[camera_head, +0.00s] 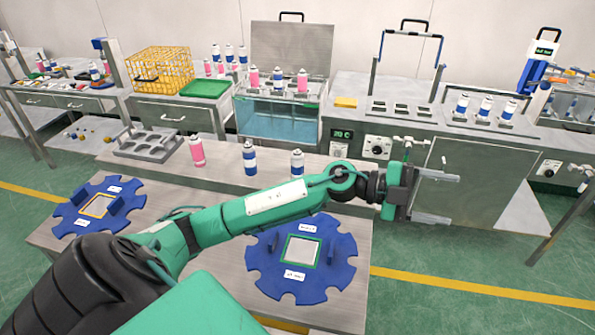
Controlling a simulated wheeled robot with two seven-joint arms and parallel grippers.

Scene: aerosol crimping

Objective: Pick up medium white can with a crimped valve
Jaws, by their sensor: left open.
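My left gripper (452,199) is open and empty, its two fingers pointing right, past the row of cans in front. A white can with a blue band (297,163) stands upright just behind my left arm. Another blue-and-white can (249,158) stands to its left, and a pink can (197,151) farther left. Several white-and-blue cans (485,109) stand in a rack at the back right. Which can is medium, and whether its valve is crimped, I cannot tell at this size. My right gripper is not in view.
Two blue notched discs (327,281) (76,216) lie on the front table. A grey tray with holes (147,146) sits at the left. Behind are a water bath (277,127) with cans above it, a yellow basket (158,72) and a green tray (205,89). Floor is free at right.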

